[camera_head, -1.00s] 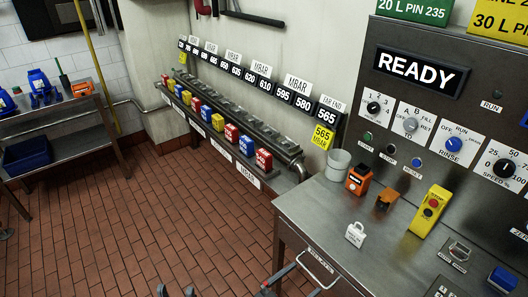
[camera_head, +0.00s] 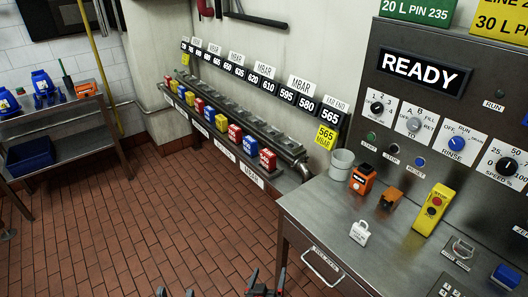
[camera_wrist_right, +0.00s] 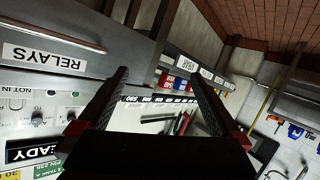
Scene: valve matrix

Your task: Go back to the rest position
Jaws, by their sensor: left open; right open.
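My left gripper (camera_head: 175,293) shows only as two fingertips at the bottom edge of the head view. It is open, with a gap between the tips, over the brick floor. My right gripper (camera_head: 265,284) is at the bottom edge, left of the steel bench, also over the floor. In the right wrist view its two dark fingers (camera_wrist_right: 158,78) are spread wide with nothing between them. Neither gripper touches anything that I can see. Most of both arms is out of view.
The steel bench (camera_head: 310,214) with a drawer handle stands right, under the READY panel (camera_head: 422,72). A rail of coloured blocks (camera_head: 221,123) runs along the wall. A side table (camera_head: 66,117) stands far left. The tiled floor (camera_head: 130,220) between is clear.

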